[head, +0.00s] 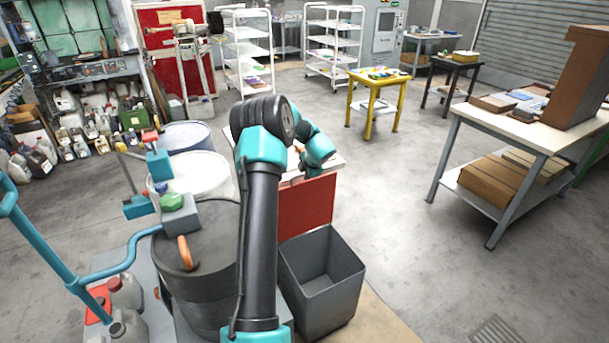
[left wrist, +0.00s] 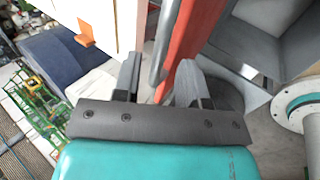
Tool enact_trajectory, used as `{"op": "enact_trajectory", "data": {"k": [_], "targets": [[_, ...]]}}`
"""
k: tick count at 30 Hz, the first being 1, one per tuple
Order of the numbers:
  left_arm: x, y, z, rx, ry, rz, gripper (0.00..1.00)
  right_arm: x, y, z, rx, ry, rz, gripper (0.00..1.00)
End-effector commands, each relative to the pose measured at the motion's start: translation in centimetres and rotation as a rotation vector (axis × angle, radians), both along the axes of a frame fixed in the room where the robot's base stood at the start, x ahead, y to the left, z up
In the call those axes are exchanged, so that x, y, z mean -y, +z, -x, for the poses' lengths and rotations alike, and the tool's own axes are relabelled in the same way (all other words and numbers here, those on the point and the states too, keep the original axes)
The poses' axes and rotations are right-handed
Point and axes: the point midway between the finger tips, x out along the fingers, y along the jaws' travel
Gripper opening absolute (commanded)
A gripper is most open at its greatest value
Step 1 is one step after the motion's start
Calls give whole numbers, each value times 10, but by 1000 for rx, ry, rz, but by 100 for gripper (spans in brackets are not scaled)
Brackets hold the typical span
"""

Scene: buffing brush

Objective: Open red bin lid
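A red panel (head: 306,207), which looks like the front or lid of the red bin, stands upright just behind an open grey bin (head: 322,275) in the head view. In the left wrist view the red panel (left wrist: 190,40) shows as a narrow edge running up the middle, with a grey bar (left wrist: 164,40) beside it, perhaps a handle. My left gripper (left wrist: 160,78) is open; its two fingers stand apart on either side of the bar and red edge. Contact cannot be told. In the head view my arm hides the fingers. My right gripper is not in view.
A dark drum (head: 205,265) with a grey block and orange hook stands left of my arm. A teal tube frame (head: 45,250) is farther left. A worktable (head: 520,125) with boxes is at right. The floor between is clear.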

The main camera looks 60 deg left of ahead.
Motion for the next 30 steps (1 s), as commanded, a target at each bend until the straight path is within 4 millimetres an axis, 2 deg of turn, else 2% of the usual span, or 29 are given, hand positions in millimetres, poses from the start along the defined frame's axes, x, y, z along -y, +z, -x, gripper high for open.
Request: {"op": "enact_trajectory", "data": {"k": [3,18,24,30], "targets": [[13,21,1,3,-1,-2,39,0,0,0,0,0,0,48],[64,99,6,2,0,-2,39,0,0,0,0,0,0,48],[75,114,8,0,0,0,39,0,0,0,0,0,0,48],[76,116,8,1,1,0,39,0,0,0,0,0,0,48]]}}
